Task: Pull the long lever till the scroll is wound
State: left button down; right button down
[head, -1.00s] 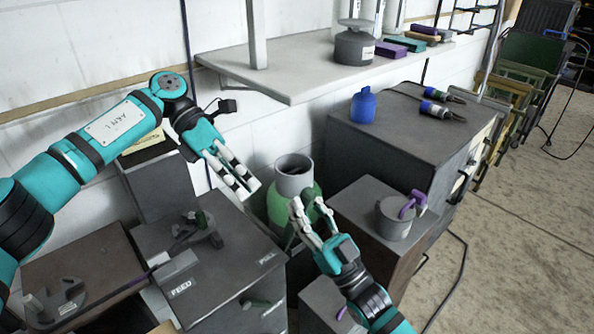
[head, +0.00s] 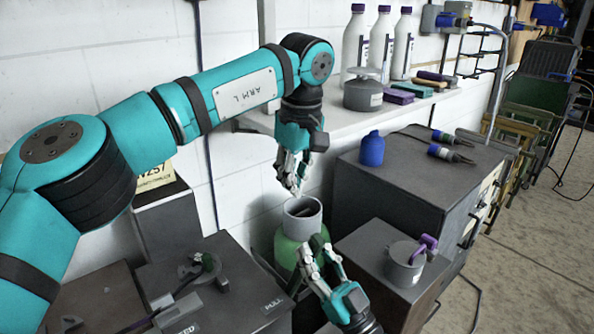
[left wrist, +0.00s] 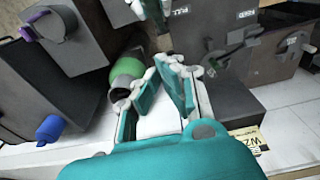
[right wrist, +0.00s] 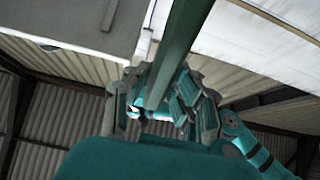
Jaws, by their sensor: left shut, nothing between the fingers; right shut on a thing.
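My right gripper (head: 322,246) is shut on a long dark green bar (right wrist: 184,45), which runs up between its fingers in the right wrist view and looks like the lever. In the head view, the right gripper is low, in front of the green pot with a grey neck (head: 302,222); the bar is hard to make out there. My left gripper (head: 292,186) is shut and empty, just above and behind the pot's mouth. The pot also shows in the left wrist view (left wrist: 124,76), beside the left fingers. I cannot pick out the scroll.
A grey box (head: 228,282) with feed and pull labels stands at the lower left. A cabinet (head: 425,190) with a blue bottle (head: 372,149) and a box with a grey pot (head: 404,264) stand to the right. A shelf (head: 335,118) holding white bottles runs behind.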

jog(key=shift+f, duration=0.3)
jog(key=shift+a, duration=0.1)
pick_arm(q)
jog(key=shift+s+d+f, duration=0.3)
jog(key=shift+s+f, duration=0.15)
jog(key=shift+f, duration=0.65)
jog(key=shift+s+d+f, duration=0.35)
jog(key=shift+s+f, duration=0.05)
jog(key=shift+f, duration=0.7)
jog(key=shift+s+d+f, duration=0.3)
jog(key=shift+s+f, duration=0.15)
jog(key=shift+f, duration=0.65)
jog(key=shift+s+d+f, duration=0.2)
jog(key=shift+s+d, duration=0.25)
jog(key=shift+s, duration=0.1)
jog(key=shift+s+d+f, duration=0.2)
jog(key=shift+s+d, duration=0.2)
jog(key=shift+s, duration=0.15)
jog(key=shift+w+a, duration=0.1)
pick_arm(e)
jog(key=c, duration=1.2)
grip_release()
jog(key=shift+w+r, duration=0.1)
jog(key=shift+o, duration=0.2)
jog(key=shift+r, duration=0.1)
